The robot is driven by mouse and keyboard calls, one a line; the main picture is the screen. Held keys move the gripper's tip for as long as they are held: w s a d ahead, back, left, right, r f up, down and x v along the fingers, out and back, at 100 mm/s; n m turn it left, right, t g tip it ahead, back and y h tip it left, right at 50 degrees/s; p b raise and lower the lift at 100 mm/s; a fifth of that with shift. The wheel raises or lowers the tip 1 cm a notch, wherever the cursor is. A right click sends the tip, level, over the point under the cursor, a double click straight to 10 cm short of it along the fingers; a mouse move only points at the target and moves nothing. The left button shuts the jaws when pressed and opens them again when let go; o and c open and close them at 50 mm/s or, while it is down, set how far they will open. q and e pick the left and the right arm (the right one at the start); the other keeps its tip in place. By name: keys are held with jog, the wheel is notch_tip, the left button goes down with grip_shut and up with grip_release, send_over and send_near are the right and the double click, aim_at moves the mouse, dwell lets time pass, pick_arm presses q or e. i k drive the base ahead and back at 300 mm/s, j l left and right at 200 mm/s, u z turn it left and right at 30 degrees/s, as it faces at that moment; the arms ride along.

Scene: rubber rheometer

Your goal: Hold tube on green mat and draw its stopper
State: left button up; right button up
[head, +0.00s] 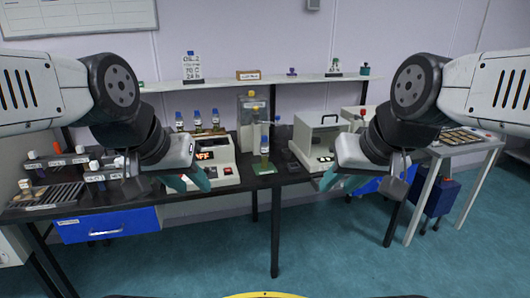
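My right gripper (341,183) hangs to the right of the tube, also with teal fingers apart and empty. Both grippers are clear of the tube.
A beige instrument with a lit display (207,155) stands left of the tube. Behind is a grey box with a yellow knob (252,109). Blue-capped bottles (198,117) and a rack (53,195) fill the left.

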aim_at(264, 141)
jog(key=i+l+u, duration=0.3)
jog(key=i+l, duration=0.15)
jog(key=i+l+u, duration=0.15)
jog(key=l, duration=0.25)
jog(key=i+l+u, duration=0.35)
jog(key=l, duration=0.3)
jog(key=i+l+u, duration=0.15)
jog(key=l, duration=0.2)
jog(key=i+l+u, duration=0.15)
jog(key=l, duration=0.25)
